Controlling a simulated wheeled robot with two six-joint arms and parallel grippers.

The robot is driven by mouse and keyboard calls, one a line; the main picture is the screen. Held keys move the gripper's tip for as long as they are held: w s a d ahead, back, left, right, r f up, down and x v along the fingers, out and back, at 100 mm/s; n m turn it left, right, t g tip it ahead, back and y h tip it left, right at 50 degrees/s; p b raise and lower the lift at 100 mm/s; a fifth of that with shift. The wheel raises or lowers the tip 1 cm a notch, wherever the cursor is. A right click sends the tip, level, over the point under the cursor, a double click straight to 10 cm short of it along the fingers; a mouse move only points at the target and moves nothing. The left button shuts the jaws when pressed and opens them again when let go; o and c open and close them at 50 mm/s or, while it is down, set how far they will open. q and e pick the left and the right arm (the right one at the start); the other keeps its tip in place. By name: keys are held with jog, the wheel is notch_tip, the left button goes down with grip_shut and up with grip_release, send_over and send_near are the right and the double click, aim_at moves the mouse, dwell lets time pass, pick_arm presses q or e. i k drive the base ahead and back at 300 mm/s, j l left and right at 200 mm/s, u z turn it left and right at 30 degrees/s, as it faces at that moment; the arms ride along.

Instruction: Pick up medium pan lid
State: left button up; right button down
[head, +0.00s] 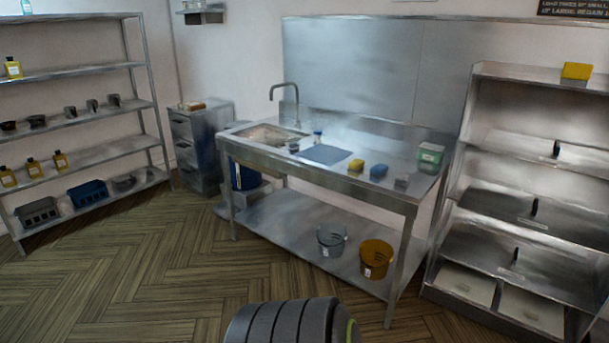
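A metal rack at the right (468,130) has several sloped shelves. Small black upright handles stand on three of its levels: an upper one (557,148), a middle one (534,207) and a lower one (515,257). They look like handles of flat metal lids, but the lid outlines blend into the shelves. I cannot tell which is the medium pan lid. Neither of my grippers is in view.
A steel sink table (340,185) stands in the middle, with sponges on top and a grey bucket (331,240) and yellow bucket (376,258) below. Shelving (75,75) lines the left. The wooden floor (130,270) is clear at front left.

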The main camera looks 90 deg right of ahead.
aim_at(577, 226)
jog(key=z, duration=4.2)
jog(key=i+j+u, duration=0.1)
jog(key=i+u, duration=0.15)
jog(key=i, duration=1.05)
